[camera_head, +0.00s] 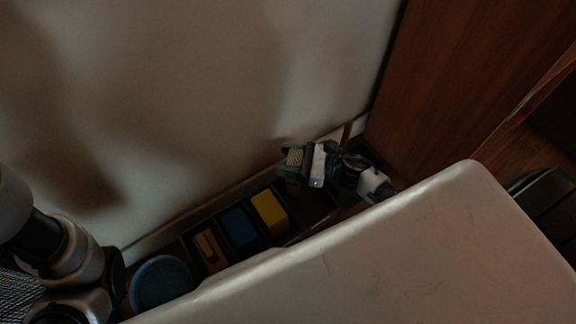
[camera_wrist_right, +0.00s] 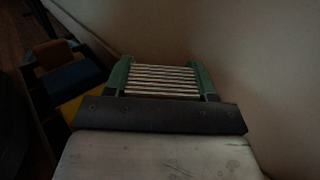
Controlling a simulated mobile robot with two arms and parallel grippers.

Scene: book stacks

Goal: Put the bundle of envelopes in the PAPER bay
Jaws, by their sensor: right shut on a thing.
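The bundle of envelopes (camera_wrist_right: 160,80) is a pale, striped stack between the two green fingers of my right gripper (camera_wrist_right: 161,76). In the head view the bundle (camera_head: 294,157) and right gripper (camera_head: 291,161) are near the wall, above the right end of a dark divided tray (camera_head: 283,241). The tray holds a brown piece (camera_head: 210,250), a blue block (camera_head: 240,228) and a yellow block (camera_head: 269,212) in separate bays. A dark bay to the right of the yellow block looks empty. No PAPER label is readable. My left arm shows at left, but its gripper does not.
A pale wall rises close behind the tray. A large pale surface (camera_head: 400,253) with a rounded edge covers the foreground and hides part of the tray. A round blue container (camera_head: 160,283) stands left of the tray. A reddish wooden panel (camera_head: 465,80) is at right.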

